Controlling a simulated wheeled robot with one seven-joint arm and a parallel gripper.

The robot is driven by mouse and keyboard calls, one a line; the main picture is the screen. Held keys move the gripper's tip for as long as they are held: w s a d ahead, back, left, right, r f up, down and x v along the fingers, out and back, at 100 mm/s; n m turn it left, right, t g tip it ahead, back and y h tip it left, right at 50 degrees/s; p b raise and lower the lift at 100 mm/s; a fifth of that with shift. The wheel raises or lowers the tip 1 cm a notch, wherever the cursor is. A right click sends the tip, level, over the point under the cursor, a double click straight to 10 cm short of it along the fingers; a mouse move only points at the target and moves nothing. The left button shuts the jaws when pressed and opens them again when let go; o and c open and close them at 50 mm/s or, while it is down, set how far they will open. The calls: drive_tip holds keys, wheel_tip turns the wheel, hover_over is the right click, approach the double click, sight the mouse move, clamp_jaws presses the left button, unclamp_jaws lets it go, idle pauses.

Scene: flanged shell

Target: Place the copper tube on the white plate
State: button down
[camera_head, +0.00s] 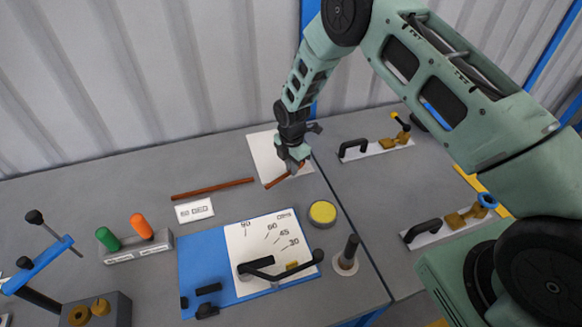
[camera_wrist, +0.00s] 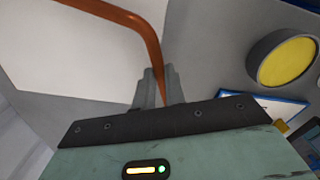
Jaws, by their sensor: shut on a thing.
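The copper tube (camera_wrist: 152,45) is bent and shows in the wrist view between my gripper's fingers (camera_wrist: 158,88), with its bend reaching up and left. My gripper (camera_head: 291,166) is shut on it. In the head view a short part of the tube (camera_head: 277,181) shows below the gripper. The white plate (camera_head: 262,150) lies flat at the back of the table, behind and under the gripper; it also fills the upper left of the wrist view (camera_wrist: 65,55). The tube overlaps the plate in both views. I cannot tell whether it touches the plate.
A straight copper-coloured rod (camera_head: 212,189) lies left of the plate, above a small white label (camera_head: 194,210). A yellow-topped round piece (camera_head: 322,212) and a blue bending board (camera_head: 205,265) are nearer. Toggle clamps (camera_head: 376,147) stand to the right. The wall is close behind.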

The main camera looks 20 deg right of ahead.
drive_tip(key=shift+f, duration=1.1)
drive_tip(key=shift+f, duration=0.2)
drive_tip(key=c, duration=1.5)
unclamp_jaws()
drive_tip(key=shift+o, duration=0.2)
drive_tip(key=shift+r, duration=0.2)
